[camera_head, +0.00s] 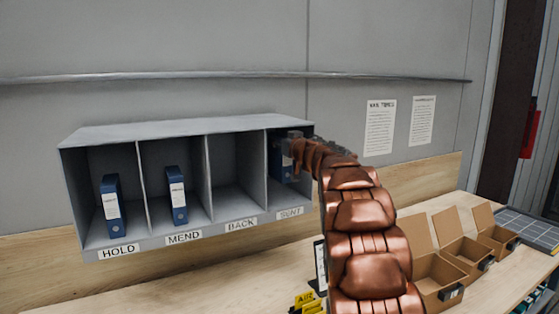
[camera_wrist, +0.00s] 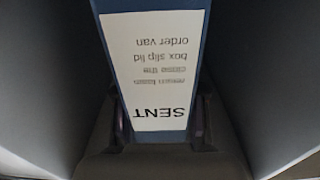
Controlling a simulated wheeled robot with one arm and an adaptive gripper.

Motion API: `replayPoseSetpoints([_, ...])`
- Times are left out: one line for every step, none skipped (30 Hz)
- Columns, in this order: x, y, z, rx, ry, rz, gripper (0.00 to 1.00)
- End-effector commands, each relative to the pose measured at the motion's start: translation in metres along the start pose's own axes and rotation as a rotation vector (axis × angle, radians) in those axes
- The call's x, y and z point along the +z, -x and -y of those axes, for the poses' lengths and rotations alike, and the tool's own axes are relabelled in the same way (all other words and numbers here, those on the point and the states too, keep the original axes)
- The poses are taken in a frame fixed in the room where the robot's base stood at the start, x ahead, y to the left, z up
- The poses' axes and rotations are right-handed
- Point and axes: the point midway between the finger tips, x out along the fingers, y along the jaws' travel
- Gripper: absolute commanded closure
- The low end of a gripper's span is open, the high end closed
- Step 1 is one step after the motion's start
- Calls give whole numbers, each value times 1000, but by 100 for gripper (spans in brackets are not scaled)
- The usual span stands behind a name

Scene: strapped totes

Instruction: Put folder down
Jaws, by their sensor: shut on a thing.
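A blue folder (camera_head: 281,158) is inside the SENT compartment, the rightmost one of the grey rack (camera_head: 150,133). My gripper (camera_head: 293,148) reaches into that compartment and is shut on the folder. In the wrist view the folder's white label (camera_wrist: 157,62) fills the middle and reads SENT, upside down to the camera, with several lines of small text. The folder looks upright, with compartment walls on both sides.
Blue folders stand in the HOLD (camera_head: 112,206) and MEND (camera_head: 176,194) compartments. The BACK compartment (camera_head: 230,197) is empty. A metal rail (camera_head: 230,76) runs along the wall above.

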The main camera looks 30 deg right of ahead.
Motion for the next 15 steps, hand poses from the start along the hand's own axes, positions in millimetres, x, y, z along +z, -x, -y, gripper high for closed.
replayPoseSetpoints([-2,-3,0,-1,1,-2,100])
replayPoseSetpoints([6,-3,1,-1,-1,-2,100])
replayPoseSetpoints([12,-2,1,-1,-2,-1,100])
replayPoseSetpoints([15,-2,0,-1,-3,-1,100])
replayPoseSetpoints([19,-2,0,0,-4,0,100])
replayPoseSetpoints([22,-2,0,0,-3,0,100])
replayPoseSetpoints([24,-2,0,0,-3,0,100])
replayPoseSetpoints([27,-2,0,0,-3,0,100])
replayPoseSetpoints([29,-2,0,-1,-3,0,100])
replayPoseSetpoints([30,-2,0,-1,-3,-1,100])
replayPoseSetpoints([31,-2,0,-1,-3,-1,100])
replayPoseSetpoints([33,-2,0,-1,-2,-1,100])
replayPoseSetpoints([35,-2,0,-1,-1,-1,100])
replayPoseSetpoints([38,-2,1,-2,-1,-1,100])
replayPoseSetpoints([44,-2,1,-2,-2,0,100])
